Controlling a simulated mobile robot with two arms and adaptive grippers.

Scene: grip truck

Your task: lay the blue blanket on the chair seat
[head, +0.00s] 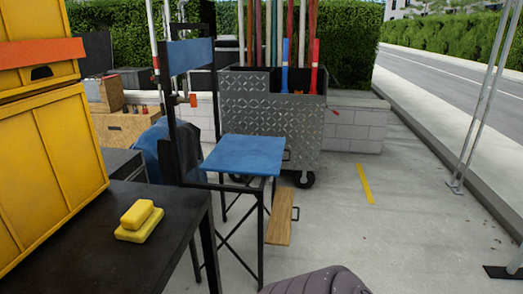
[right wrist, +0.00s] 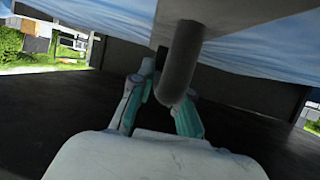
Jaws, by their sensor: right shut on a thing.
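The chair is a tall black-framed one with a flat blue seat (head: 243,155) and a blue backrest (head: 190,55), near the middle of the head view. A darker blue cloth-like bundle (head: 153,148) shows behind its left side, partly hidden by the frame; I cannot tell if it is the blanket. In the right wrist view my right gripper (right wrist: 160,103), with teal pads, is shut around a grey rod-shaped thing (right wrist: 181,65). A wide streaked blue surface (right wrist: 265,45) spans above it; I cannot tell what it is. My left gripper is not in view.
A black table (head: 165,250) with yellow sponge-like blocks (head: 139,221) stands in front at left, beside a large yellow case (head: 45,150). A grey wheeled cart (head: 265,120) is behind the chair. The concrete floor at right is mostly clear, with a metal stand (head: 480,100).

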